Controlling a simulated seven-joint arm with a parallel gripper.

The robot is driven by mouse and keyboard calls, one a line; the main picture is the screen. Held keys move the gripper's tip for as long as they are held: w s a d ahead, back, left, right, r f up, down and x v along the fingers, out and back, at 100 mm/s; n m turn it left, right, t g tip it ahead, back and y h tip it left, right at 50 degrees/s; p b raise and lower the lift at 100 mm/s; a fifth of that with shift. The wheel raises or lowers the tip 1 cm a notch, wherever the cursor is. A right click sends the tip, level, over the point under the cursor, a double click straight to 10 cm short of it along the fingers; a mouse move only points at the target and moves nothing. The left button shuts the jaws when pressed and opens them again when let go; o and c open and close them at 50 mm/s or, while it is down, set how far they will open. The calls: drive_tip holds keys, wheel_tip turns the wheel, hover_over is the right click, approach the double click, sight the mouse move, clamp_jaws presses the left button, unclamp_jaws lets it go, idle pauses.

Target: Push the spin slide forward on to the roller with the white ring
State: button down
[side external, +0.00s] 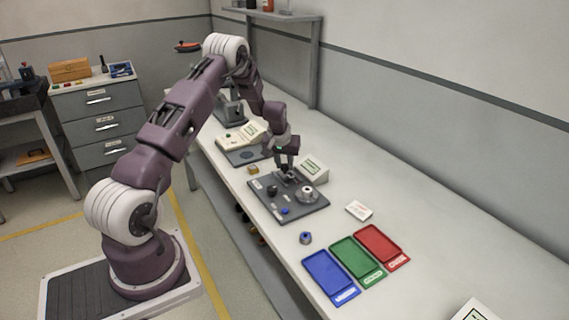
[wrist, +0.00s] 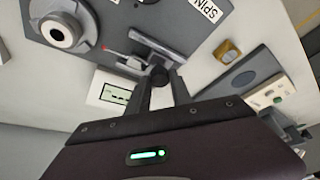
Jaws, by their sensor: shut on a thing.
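The dark grey fixture plate (side external: 318,207) lies on the bench and carries a "SPIN" label (wrist: 197,9), seen in the wrist view. The roller with the white ring (wrist: 62,31) stands on the plate; it also shows in the side view (side external: 307,192). The spin slide (wrist: 157,47) seems to be the grey bar with a dark round knob (wrist: 158,76). My gripper (wrist: 160,82) is shut on that knob. In the side view my gripper (side external: 287,172) points down at the plate's far edge and hides the slide. The slide's bar is apart from the roller in the wrist view.
A small display box (side external: 312,168) stands close beside my gripper. A blue ring part (side external: 306,238), blue (side external: 328,275), green (side external: 357,259) and red (side external: 382,243) trays are nearer the camera.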

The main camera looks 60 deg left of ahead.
sight(291, 173)
idle(0.3)
drive_tip(key=shift+d, duration=1.75)
drive_tip(key=c, duration=1.1)
unclamp_jaws()
drive_tip(key=shift+d, duration=0.15)
drive_tip(key=shift+c, duration=0.2)
drive_tip(key=shift+w, duration=0.1)
drive_tip(key=v, duration=0.7)
